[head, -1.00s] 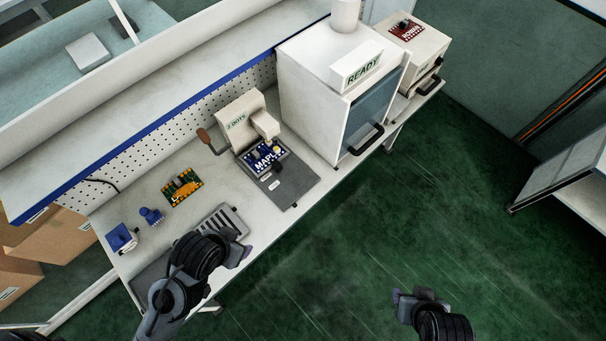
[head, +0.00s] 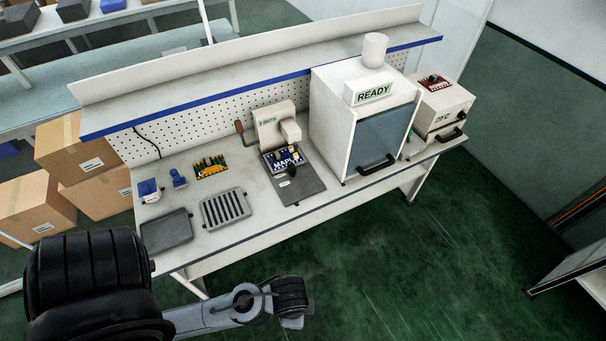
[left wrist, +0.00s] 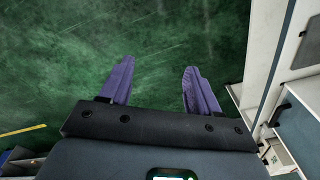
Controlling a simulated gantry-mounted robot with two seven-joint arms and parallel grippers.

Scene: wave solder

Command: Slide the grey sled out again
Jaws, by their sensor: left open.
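The grey sled (head: 300,189) lies on the bench in front of the cream press (head: 274,124), with a dark knob (head: 292,170) standing up on it. A blue board marked MAPLE (head: 285,158) sits at its back end, close to the press head; how far the sled reaches under the press is hidden. My left gripper (head: 294,321) is out over the green floor in front of the bench, well apart from the sled. The left wrist view shows its purple fingers (left wrist: 153,80) open and empty. My right gripper is not in view.
The white READY machine (head: 334,128) with a glass door and black handle stands right of the press. Left of the sled are a slotted rack (head: 226,210), a dark tray (head: 166,231), an orange-green board (head: 210,168) and small blue parts. The floor in front is clear.

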